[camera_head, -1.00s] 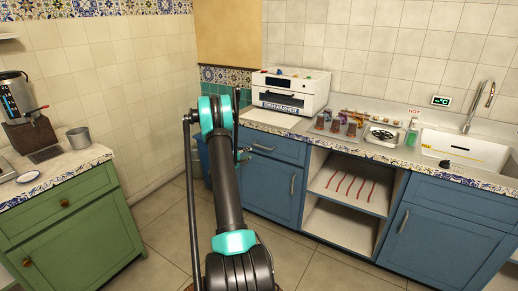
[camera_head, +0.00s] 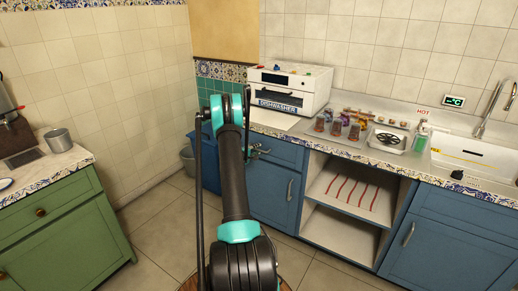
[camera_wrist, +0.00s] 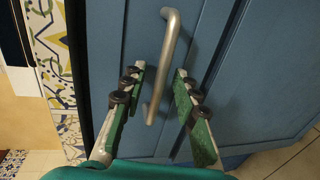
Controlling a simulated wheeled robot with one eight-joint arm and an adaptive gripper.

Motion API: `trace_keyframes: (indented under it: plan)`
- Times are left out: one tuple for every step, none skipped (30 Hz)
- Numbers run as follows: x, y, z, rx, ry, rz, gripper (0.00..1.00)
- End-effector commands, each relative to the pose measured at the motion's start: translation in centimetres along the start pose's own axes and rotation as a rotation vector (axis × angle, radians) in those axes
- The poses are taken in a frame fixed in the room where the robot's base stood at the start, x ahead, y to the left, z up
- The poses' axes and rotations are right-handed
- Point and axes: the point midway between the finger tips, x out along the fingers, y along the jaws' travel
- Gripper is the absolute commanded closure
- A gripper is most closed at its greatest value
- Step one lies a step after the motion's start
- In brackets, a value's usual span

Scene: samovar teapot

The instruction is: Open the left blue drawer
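The left blue drawer (camera_head: 284,153) is under the counter below the white dishwasher and looks closed. Its metal handle (camera_wrist: 168,60) is a curved bar running up and down in the wrist view. My gripper (camera_wrist: 159,70) is open, with one green-padded finger on each side of the handle bar. Whether either finger touches the bar cannot be told. In the head view my gripper (camera_head: 251,152) is at the drawer's left part, partly hidden behind my arm.
A blue door (camera_head: 270,196) is below the drawer. Open shelves (camera_head: 345,187) are to the right. A white dishwasher (camera_head: 289,89) and glasses stand on the counter. Floor between is clear.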

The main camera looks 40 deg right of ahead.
Motion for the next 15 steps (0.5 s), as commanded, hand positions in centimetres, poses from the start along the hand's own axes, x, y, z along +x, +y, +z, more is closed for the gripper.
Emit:
trace_keyframes:
  plan:
    - [0.02,-0.04,0.02,0.0,0.0,0.0,0.7]
    - [0.03,-0.05,0.02,0.0,0.0,0.0,0.7]
    - [0.04,-0.05,0.03,0.0,0.0,0.0,0.7]
    - [0.04,-0.05,0.03,0.0,0.0,0.0,0.7]
    - [0.04,-0.05,0.03,0.0,0.0,0.0,0.7]
    - [0.04,-0.05,0.03,0.0,0.0,0.0,0.7]
    - [0.04,-0.05,0.03,0.0,0.0,0.0,0.7]
    - [0.04,-0.04,0.03,0.0,0.0,0.0,0.71]
    - [0.04,-0.04,0.03,0.0,0.0,0.0,0.76]
    - [0.04,-0.04,0.03,0.0,0.0,0.0,0.8]
    - [0.03,-0.04,0.03,0.0,0.0,0.0,0.84]
    - [0.03,-0.04,0.03,0.0,0.0,0.0,0.89]
    - [0.03,-0.04,0.03,0.0,0.0,0.0,0.92]
    - [0.03,-0.04,0.03,0.0,0.0,0.0,0.96]
    - [0.03,-0.04,0.03,0.0,0.0,0.0,1.0]
